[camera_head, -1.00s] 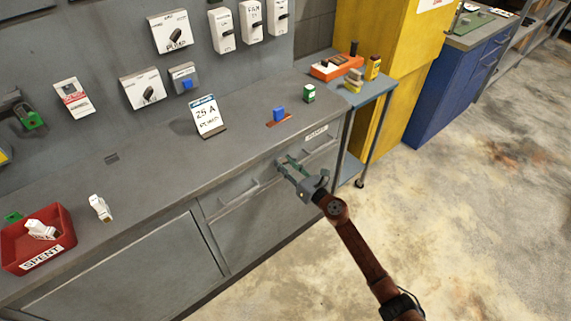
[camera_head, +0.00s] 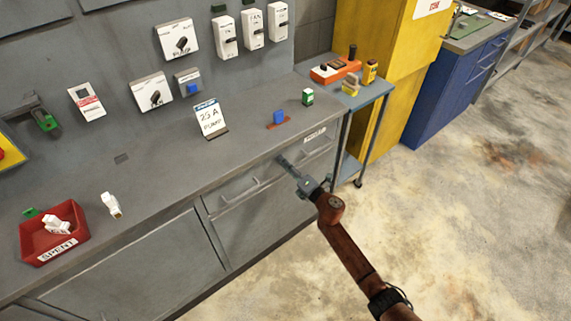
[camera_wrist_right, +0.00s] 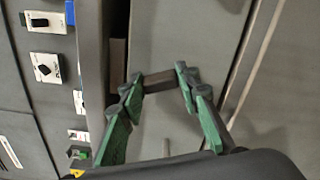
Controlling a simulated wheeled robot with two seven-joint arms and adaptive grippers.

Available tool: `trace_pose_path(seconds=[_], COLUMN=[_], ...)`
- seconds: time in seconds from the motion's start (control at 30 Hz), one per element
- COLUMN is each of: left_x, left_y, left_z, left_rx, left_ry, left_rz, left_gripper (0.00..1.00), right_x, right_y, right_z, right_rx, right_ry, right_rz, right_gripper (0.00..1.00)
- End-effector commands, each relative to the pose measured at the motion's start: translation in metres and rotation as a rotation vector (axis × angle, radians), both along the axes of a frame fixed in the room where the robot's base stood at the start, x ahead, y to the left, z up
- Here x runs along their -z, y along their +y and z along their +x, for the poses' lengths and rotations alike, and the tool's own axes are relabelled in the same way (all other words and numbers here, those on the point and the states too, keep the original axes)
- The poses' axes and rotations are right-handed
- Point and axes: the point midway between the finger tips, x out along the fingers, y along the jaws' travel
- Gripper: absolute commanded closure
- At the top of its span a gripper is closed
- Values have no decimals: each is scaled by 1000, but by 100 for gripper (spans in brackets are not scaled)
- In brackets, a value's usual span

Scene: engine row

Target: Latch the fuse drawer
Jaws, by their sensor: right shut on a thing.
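The fuse drawer (camera_head: 229,200) is a grey front under the edge of the workbench, with a small white label at its right end. A light bar handle (camera_head: 240,193) runs along it, partly hidden by my right gripper. Whether the drawer stands slightly open is hard to tell. My left gripper is out of view.
On the bench are a red SPENT tray (camera_head: 52,245), a loose white fuse (camera_head: 112,205), a 25 A sign (camera_head: 210,119), a blue block (camera_head: 279,117) and a green-and-white block (camera_head: 308,97). A blue side cart (camera_head: 372,92) stands right of the drawer. The floor before it is clear.

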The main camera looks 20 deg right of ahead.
Motion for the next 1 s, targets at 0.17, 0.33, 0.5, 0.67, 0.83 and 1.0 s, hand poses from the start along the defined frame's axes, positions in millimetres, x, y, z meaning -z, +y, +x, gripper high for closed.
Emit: trace_pose_path(seconds=[0.17, 0.33, 0.5, 0.67, 0.83, 1.0], left_x=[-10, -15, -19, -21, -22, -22], left_y=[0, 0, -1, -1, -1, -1], left_z=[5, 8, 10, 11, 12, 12], left_rx=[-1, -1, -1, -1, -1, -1], left_ry=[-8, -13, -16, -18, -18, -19], left_rz=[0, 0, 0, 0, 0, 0], left_gripper=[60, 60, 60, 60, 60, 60], right_x=[-2, -1, 0, 1, 2, 2], right_y=[-1, -2, -2, -2, -2, -3], right_z=[0, 0, 0, 0, 0, 0], right_rx=[2, 3, 3, 5, 5, 5], right_ry=[51, 90, 118, 134, 141, 142], right_rz=[141, 248, 324, 367, 386, 390], right_gripper=[94, 94, 94, 94, 94, 94])
